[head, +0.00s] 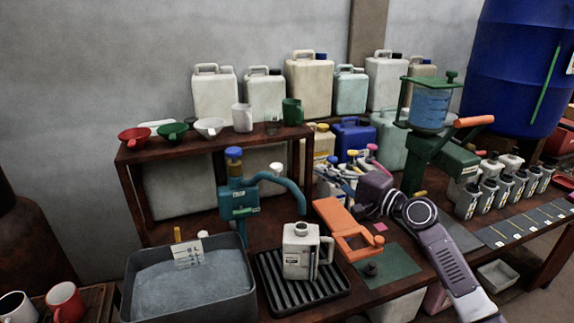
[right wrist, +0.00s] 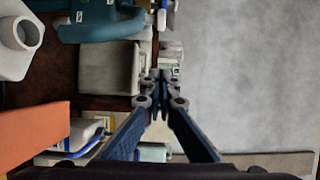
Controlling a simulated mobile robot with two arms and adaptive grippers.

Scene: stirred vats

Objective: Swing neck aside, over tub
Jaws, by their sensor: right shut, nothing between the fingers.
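The teal neck (head: 282,184) curves right from a teal dispenser body (head: 238,203) with a blue knob on top. Its downturned end hangs just above the mouth of a white jug (head: 298,262). The neck shows at the top left of the right wrist view (right wrist: 100,28), with part of the jug (right wrist: 14,50). The grey tub (head: 185,304), holding grey contents, stands left of the jug; the neck is not over it. My right gripper (head: 326,172) is shut and empty, to the right of the neck and apart from it; its fingertips show in the wrist view (right wrist: 158,85). My left gripper is out of view.
The jug stands on a black ribbed tray (head: 268,285). An orange bracket (head: 345,228) is close below my right wrist. A dark shelf (head: 215,148) with cups and funnels stands behind the dispenser. Canisters crowd the back; a green-framed machine (head: 440,150) stands at right.

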